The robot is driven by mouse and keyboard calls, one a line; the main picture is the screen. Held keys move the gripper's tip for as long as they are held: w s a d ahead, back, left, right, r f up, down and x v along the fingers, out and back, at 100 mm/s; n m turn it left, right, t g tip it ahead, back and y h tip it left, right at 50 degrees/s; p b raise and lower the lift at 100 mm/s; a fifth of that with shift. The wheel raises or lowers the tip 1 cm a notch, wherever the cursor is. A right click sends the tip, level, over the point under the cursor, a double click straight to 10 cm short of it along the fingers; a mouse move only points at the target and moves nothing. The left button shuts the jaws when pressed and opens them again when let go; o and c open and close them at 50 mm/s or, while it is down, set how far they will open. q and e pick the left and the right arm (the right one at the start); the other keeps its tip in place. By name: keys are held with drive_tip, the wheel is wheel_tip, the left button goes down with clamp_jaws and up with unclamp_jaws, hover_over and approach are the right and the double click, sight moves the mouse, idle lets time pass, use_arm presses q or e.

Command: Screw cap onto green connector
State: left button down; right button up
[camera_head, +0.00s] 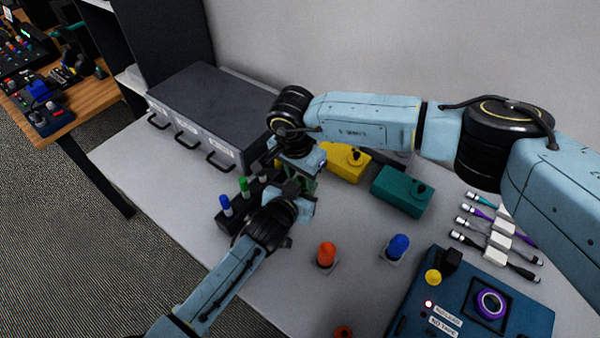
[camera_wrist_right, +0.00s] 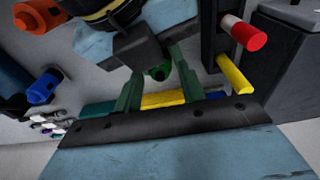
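My right gripper (camera_head: 300,178) is lowered near the middle of the table, close against my left gripper (camera_head: 288,200). In the right wrist view, the two green fingers of my right gripper (camera_wrist_right: 158,78) stand apart, with a small dark-ended green piece (camera_wrist_right: 160,71) between their tips. Whether they touch it is unclear, as is whether it is a cap or a connector. The dark body of my left gripper is just beyond it; its fingertips are hidden. A green cylinder (camera_head: 243,185) stands upright in the black rack to the left of the grippers.
The black rack (camera_head: 232,221) also holds a blue cylinder (camera_head: 225,204). Yellow (camera_head: 346,163) and teal (camera_head: 402,191) boxes stand behind. Orange (camera_head: 326,253) and blue (camera_head: 398,246) pieces stand in front, near a blue device (camera_head: 465,285). Several cables lie at right; a grey drawer unit (camera_head: 205,100) stands at the back left.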

drive_tip(key=shift+r, duration=2.3)
drive_tip(key=shift+o, duration=0.9)
wheel_tip(320, 180, up, 8)
drive_tip(key=s+d+n+y, duration=0.1)
drive_tip(key=n+y, duration=0.1)
drive_tip(key=n, duration=0.1)
drive_tip(key=shift+s+d+f, duration=0.25)
drive_tip(key=shift+s+d, duration=0.05)
drive_tip(key=shift+s, duration=0.1)
drive_tip(key=shift+f, duration=0.15)
